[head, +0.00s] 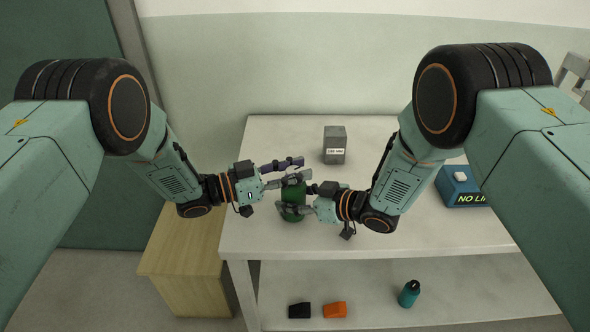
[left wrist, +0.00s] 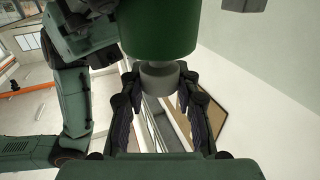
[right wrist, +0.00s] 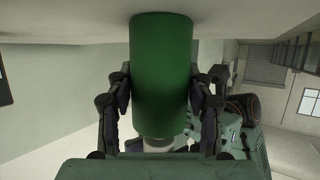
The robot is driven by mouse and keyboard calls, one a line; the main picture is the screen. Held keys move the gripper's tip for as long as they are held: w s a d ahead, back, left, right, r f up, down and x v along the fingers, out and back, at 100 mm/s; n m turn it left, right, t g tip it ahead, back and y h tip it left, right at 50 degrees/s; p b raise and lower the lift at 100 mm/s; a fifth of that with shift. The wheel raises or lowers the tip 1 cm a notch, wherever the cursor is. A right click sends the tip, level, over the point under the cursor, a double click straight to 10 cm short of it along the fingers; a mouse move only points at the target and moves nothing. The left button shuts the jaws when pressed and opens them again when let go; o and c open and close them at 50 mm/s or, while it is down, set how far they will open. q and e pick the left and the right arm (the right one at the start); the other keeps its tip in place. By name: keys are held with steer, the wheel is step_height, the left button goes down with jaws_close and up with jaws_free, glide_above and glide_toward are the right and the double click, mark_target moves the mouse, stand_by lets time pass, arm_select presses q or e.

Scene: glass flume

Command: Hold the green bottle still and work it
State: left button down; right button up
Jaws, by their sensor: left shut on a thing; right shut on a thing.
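The green bottle (head: 293,193) stands upright near the left front part of the white table. My left gripper (head: 294,172) is at its top, shut on the grey cap (left wrist: 158,78), which sits between the fingertips in the left wrist view. The green body (left wrist: 158,30) shows beyond the cap there. My right gripper (head: 298,199) is lower, shut around the green body (right wrist: 160,75), with a finger on each side in the right wrist view. The fingers partly hide the bottle in the head view.
A grey labelled box (head: 335,145) stands farther back on the table (head: 400,240). A blue box (head: 463,184) with lettering is at the right, partly behind my right arm. Black (head: 299,310) and orange (head: 334,310) items and a teal bottle (head: 409,294) are on the lower shelf.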

arm_select(q)
steer(key=shift+d+n+t, duration=0.1)
steer(key=shift+n+t, duration=0.2)
steer(key=n+t+y, duration=0.2)
steer(key=n+t, duration=0.1)
steer(key=t, duration=0.1)
steer(key=shift+d+y, duration=0.1)
steer(key=shift+y, duration=0.2)
steer(key=shift+n+t+y, duration=1.1)
steer(key=shift+t+y, duration=0.2)
steer(key=shift+t, duration=0.1)
steer(key=shift+a+y, duration=0.2)
steer(key=shift+y, duration=0.1)
steer(key=c, duration=1)
jaws_free()
steer(key=shift+n, duration=0.3)
steer(key=shift+o, duration=0.2)
steer(key=v, duration=1.2)
steer(key=shift+f, duration=0.2)
